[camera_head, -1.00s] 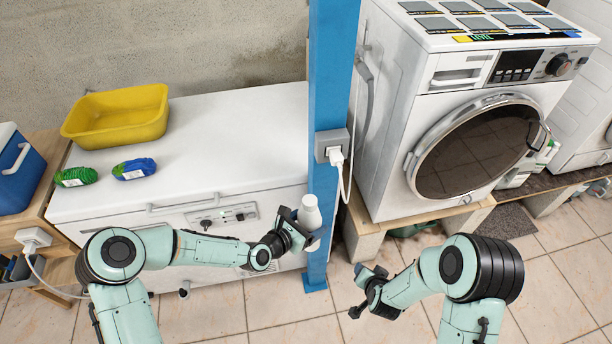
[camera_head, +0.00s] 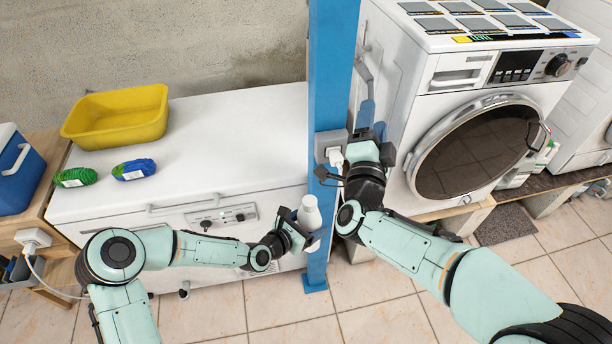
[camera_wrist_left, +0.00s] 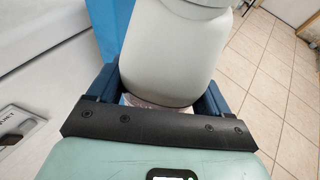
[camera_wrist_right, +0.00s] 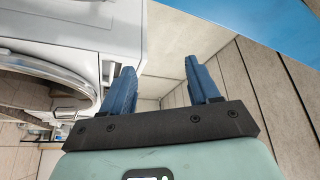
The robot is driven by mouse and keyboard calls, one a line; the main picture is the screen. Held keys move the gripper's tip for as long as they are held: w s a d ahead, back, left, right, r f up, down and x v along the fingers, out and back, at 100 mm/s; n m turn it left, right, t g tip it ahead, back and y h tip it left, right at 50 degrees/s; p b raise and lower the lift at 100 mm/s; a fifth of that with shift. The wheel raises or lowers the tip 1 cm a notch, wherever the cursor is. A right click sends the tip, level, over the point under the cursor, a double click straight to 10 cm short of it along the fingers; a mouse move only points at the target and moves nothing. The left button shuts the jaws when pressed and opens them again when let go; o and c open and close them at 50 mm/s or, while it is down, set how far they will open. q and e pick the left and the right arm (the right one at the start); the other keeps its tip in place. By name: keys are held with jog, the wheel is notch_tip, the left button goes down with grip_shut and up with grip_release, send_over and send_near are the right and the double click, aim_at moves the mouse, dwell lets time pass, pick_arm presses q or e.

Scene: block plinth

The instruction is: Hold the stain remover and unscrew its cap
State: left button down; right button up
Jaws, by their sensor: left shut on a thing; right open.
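The stain remover is a white bottle (camera_head: 309,216) with a white cap (camera_head: 310,201), held roughly upright in front of the blue post. My left gripper (camera_head: 297,228) is shut on it. In the left wrist view the bottle (camera_wrist_left: 168,55) sits between the two blue fingers, and its top runs out of the picture. My right gripper (camera_head: 369,121) is raised above and to the right of the bottle, in front of the post and the washing machine's side. It is open and apart from the bottle. The right wrist view shows nothing between its fingers (camera_wrist_right: 160,75).
The blue post (camera_head: 333,70) with a socket and plug (camera_head: 331,145) stands close behind the bottle and right gripper. A washing machine (camera_head: 395,110) is at right. The white chest (camera_head: 230,140) at left carries a yellow tub (camera_head: 117,115) and two wrapped bundles (camera_head: 134,169).

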jog(key=w+a+r+n+y, duration=0.1)
jog(key=a+r+y, duration=0.3)
jog(key=a, duration=0.3)
jog(key=a+r+n+y, duration=0.2)
jog(key=a+r+y, duration=0.2)
jog(key=a+r, duration=0.15)
jog(key=a+f+n+g+y, duration=0.25)
jog(key=a+f+g, duration=0.2)
jog(key=a, duration=0.35)
jog(key=a+f+n+g+y, duration=0.25)
jog(key=a+f+g, duration=0.2)
jog(key=a, duration=0.25)
jog(key=m+g+h, duration=0.4)
jog(key=g+h, duration=0.6)
jog(key=g, duration=0.1)
send_over(306, 201)
notch_tip(306, 201, down, 15)
jog(key=shift+w+a+r, duration=0.1)
jog(key=shift+w+a, duration=0.05)
jog(key=shift+d+f, duration=0.2)
jog(key=shift+f, duration=3.9)
